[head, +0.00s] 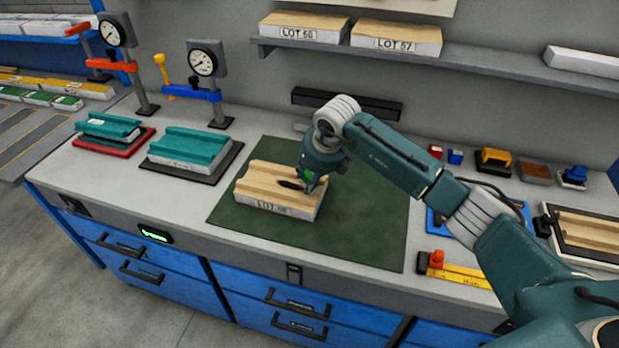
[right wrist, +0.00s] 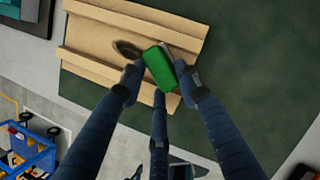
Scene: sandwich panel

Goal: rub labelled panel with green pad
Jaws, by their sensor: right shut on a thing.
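The labelled panel (head: 258,186) is a wood-coloured slab with raised rails and a white front edge marked "LOT", its number hard to read. It lies on the dark green mat (head: 366,228). A dark smudge (head: 290,185) marks its top, and the smudge also shows in the right wrist view (right wrist: 127,49). My right gripper (head: 309,181) is over the right part of the panel. In the right wrist view its fingers (right wrist: 160,84) are shut on the green pad (right wrist: 160,67), which is at or just above the panel beside the smudge. I cannot tell whether it touches. My left gripper is not in view.
Two teal-topped panels (head: 190,146) (head: 110,127) sit left of the mat near gauge stands (head: 205,67). Pads and blocks (head: 493,160) line the back right. A framed panel (head: 588,228) and a yellow tool (head: 455,272) lie at right. The mat's right part is clear.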

